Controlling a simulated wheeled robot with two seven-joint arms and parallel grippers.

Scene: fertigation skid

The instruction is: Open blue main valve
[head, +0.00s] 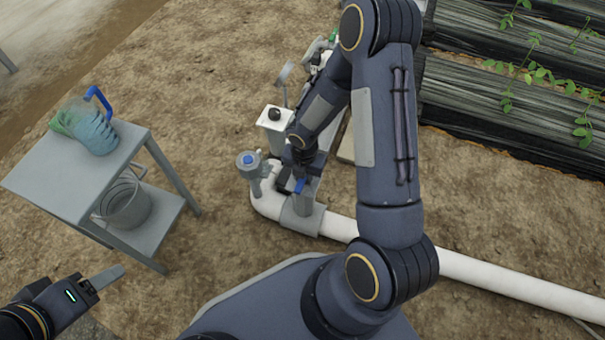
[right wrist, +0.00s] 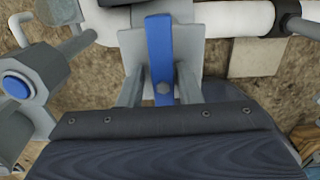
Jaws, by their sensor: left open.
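The blue main valve's lever (right wrist: 160,45) runs up and down in the right wrist view, with a bolt near its lower end. In the head view a small part of the blue lever (head: 300,185) shows on the grey fitting of the white pipe; my right gripper hides the rest. My right gripper (right wrist: 160,84) has one finger on each side of the lever, with a visible gap on both sides. It also shows at the valve in the head view (head: 292,172). My left gripper (head: 98,280) is open and empty at the lower left, far from the valve.
A grey fitting with a blue cap (head: 248,160) stands just left of the valve. A white box with a black knob (head: 274,116) is behind it. A grey table (head: 70,185) at left carries a jug (head: 92,130), with a bucket (head: 125,205) below. Planting beds lie at upper right.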

